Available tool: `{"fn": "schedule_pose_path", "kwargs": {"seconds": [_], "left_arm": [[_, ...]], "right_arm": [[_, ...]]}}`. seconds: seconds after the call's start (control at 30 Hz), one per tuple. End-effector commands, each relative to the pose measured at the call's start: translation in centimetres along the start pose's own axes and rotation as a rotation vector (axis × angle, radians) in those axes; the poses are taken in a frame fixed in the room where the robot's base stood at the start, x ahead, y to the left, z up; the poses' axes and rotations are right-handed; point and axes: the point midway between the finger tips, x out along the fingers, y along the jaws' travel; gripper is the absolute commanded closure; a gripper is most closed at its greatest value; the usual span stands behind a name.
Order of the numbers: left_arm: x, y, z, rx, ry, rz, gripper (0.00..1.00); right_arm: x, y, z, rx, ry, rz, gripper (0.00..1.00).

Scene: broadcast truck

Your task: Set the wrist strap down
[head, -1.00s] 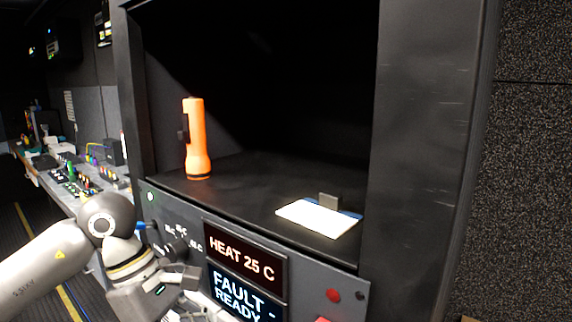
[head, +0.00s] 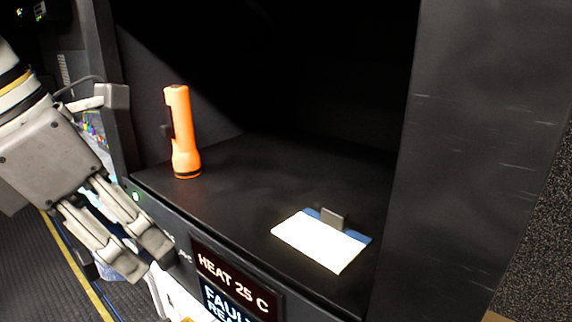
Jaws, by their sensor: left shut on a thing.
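My left gripper (head: 146,258) is at the left, in front of the bay's front edge and beside the control panel. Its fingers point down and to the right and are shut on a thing. The wrist strap cannot be made out clearly; the fingers hide most of what they hold. The dark bay shelf (head: 235,205) lies to the right of the gripper, apart from it. My right gripper is not in view.
An orange flashlight (head: 181,135) stands upright at the shelf's left. A clipboard with white paper (head: 318,242) lies at the shelf's front right. Bare shelf lies between them. The panel display (head: 232,283) reads HEAT 25 C. Bay side walls bound the opening.

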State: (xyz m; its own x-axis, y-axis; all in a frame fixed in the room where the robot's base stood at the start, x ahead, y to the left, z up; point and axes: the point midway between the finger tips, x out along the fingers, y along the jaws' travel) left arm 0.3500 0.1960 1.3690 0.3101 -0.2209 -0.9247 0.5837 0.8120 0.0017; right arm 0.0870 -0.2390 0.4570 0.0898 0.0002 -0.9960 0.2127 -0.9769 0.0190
Motion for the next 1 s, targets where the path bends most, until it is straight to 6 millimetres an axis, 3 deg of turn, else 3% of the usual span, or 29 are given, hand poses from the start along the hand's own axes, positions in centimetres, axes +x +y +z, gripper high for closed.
{"fn": "schedule_pose_path", "kwargs": {"seconds": [0.17, 0.6, 0.87, 1.0], "left_arm": [[-0.5, -0.2, 0.9, -0.035, 0.002, 0.012, 0.49], [3.4, 0.2, 10.8, -0.036, 0.004, 0.011, 0.49], [4.5, 0.3, 13.0, -0.036, 0.002, 0.011, 0.49], [5.2, 0.4, 15.4, -0.035, 0.003, 0.01, 0.49]], "right_arm": [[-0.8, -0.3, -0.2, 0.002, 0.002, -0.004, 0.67], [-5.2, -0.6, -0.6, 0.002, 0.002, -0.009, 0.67], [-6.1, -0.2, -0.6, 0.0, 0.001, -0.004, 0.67], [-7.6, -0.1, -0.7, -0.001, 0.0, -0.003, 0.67]]}}
